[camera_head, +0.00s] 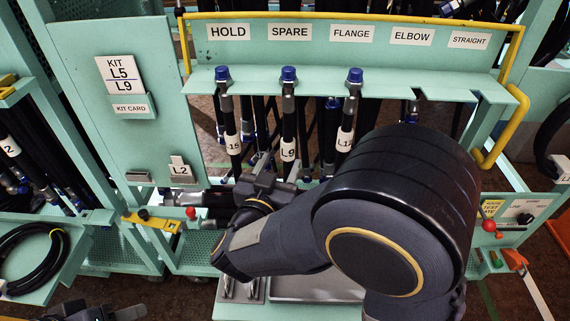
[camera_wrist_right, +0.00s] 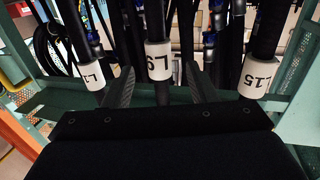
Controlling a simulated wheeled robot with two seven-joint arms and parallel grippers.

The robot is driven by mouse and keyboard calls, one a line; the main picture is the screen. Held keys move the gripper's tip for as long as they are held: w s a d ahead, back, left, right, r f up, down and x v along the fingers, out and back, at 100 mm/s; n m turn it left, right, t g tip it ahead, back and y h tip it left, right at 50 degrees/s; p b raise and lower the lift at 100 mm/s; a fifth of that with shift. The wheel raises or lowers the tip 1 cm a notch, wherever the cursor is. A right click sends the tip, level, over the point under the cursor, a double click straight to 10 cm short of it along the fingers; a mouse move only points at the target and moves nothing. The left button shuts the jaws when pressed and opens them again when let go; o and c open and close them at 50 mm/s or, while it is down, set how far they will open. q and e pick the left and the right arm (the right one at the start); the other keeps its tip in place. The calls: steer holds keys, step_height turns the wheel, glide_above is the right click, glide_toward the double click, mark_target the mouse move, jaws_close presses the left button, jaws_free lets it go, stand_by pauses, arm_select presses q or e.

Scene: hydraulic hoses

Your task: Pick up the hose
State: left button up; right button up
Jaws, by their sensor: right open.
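Three black hoses with blue caps hang in a row from the rack in the head view. The left one is labelled L15 (camera_head: 233,145), the middle one L9 (camera_head: 289,150), and the right one has a partly readable label beginning L1 (camera_head: 345,142). My right gripper (camera_head: 276,168) is open at the L9 hose, just below its label. In the right wrist view, the L9 hose (camera_wrist_right: 159,62) stands between the two spread fingers (camera_wrist_right: 160,90), with L15 (camera_wrist_right: 255,75) to the right. Contact cannot be told. My left gripper (camera_head: 95,312) shows only partly at the bottom left edge.
The rack's sign panel (camera_head: 350,38) reads HOLD, SPARE, FLANGE, ELBOW and STRAIGHT. A yellow rail (camera_head: 515,110) bends down at its right. A kit panel (camera_head: 125,65) stands left. A metal tray (camera_head: 315,290) lies below my right arm. More hoses (camera_head: 35,150) hang at far left.

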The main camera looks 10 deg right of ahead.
mark_target(286, 153)
steer(key=x, duration=0.6)
steer(key=shift+d+p, duration=0.1)
steer(key=shift+p, duration=0.2)
jaws_close()
